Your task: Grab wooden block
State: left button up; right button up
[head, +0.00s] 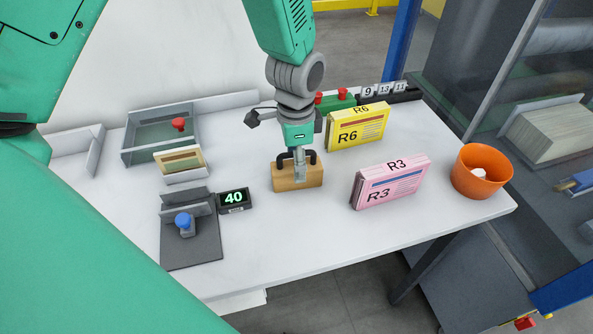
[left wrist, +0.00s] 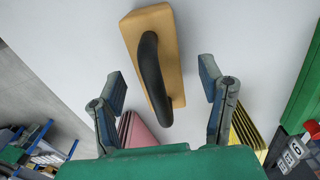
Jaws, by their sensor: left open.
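The wooden block (head: 297,182) is tan with a black arched handle on top. It lies on the white table in the head view, left of the pink R3 stack. My left gripper (head: 298,168) is directly above it and hides part of the block and handle. In the left wrist view the block (left wrist: 169,30) and its black handle (left wrist: 152,75) show ahead, between the two spread fingers of my left gripper (left wrist: 166,88). The fingers are open, and neither visibly touches the block. My right gripper is not in view.
A yellow R6 stack (head: 357,128) and a pink R3 stack (head: 390,183) stand right of the block. An orange bucket (head: 481,172) is at the table's right end. The front table area is clear.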

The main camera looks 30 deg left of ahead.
pick_arm(q)
notch_tip(320, 180, down, 3)
jog(key=shift+d+r, duration=0.1)
jog(key=c, duration=1.4)
jog(key=shift+c, duration=0.2)
notch_tip(320, 180, up, 10)
